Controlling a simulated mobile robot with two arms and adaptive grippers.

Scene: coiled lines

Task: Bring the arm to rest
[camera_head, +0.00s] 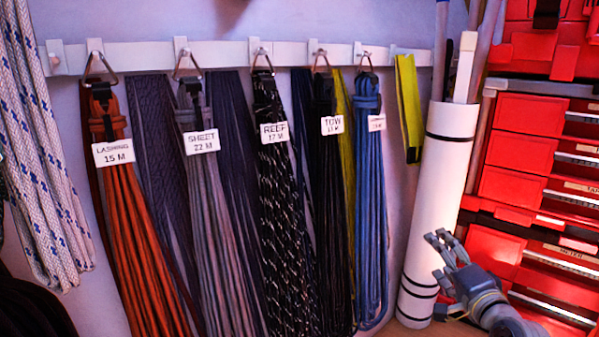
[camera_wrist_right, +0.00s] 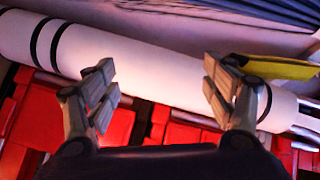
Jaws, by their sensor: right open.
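My right gripper (camera_head: 440,258) is at the lower right of the head view, in front of the lower part of a white tube and beside red drawers. In the right wrist view my right gripper (camera_wrist_right: 160,85) shows two fingers spread wide with nothing between them. The white tube (camera_wrist_right: 165,62) runs across behind the fingers; whether they touch it I cannot tell. Coiled lines hang on a wall rail: orange (camera_head: 140,230), grey (camera_head: 215,220), black with white flecks (camera_head: 283,220), black (camera_head: 325,200) and blue (camera_head: 371,220). My left gripper is not in view.
A pale rail (camera_head: 220,54) with hooks carries the labelled coils. The white tube (camera_head: 440,190) stands upright, slightly tilted, with rods in its top. Red drawers (camera_head: 515,190) fill the right side. A white-and-blue rope (camera_head: 40,170) hangs at the far left. A yellow strip (camera_head: 408,105) hangs near the tube.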

